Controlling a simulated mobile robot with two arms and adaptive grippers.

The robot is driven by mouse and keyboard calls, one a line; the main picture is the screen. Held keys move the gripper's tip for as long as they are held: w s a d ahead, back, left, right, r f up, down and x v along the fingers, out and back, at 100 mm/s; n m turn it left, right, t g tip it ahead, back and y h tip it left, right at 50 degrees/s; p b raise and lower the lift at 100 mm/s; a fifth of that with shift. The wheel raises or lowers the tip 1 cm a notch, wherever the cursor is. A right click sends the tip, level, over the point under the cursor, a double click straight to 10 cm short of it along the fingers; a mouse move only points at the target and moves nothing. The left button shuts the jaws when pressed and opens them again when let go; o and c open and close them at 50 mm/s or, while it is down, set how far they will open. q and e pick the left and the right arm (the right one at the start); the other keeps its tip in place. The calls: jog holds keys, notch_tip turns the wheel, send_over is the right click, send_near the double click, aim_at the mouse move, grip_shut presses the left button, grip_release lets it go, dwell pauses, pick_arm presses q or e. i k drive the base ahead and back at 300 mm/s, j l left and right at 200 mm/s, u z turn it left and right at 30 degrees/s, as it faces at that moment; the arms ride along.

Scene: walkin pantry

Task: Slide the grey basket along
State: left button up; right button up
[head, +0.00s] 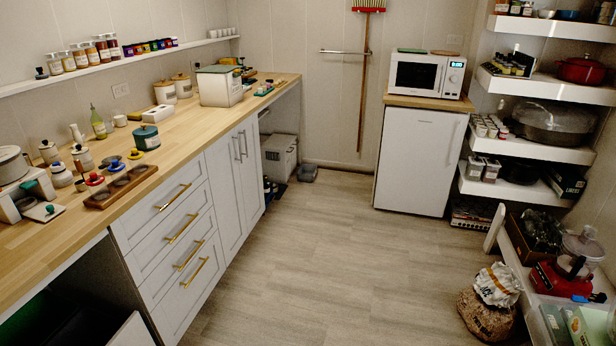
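A light grey, box-shaped container (280,155) stands low in the open bay under the far end of the left counter. It is the closest match to a grey basket, but I cannot tell for sure that it is one. The cabinet and counter hide part of it. A small dark grey object (307,173) lies on the floor beside it, against the back wall. Neither of my grippers is in view.
The wooden counter (190,128) along the left is crowded with jars, pots and boxes. A white fridge (416,160) carries a microwave (427,75). Loaded shelves fill the right wall. A sack (487,303) stands on the floor at right. The middle floor (330,260) is clear.

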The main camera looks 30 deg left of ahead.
aim_at(306, 172)
jog(key=i+j+u, duration=0.35)
jog(key=i, duration=0.55)
jog(key=i+u, duration=0.35)
jog(key=i, duration=2.7)
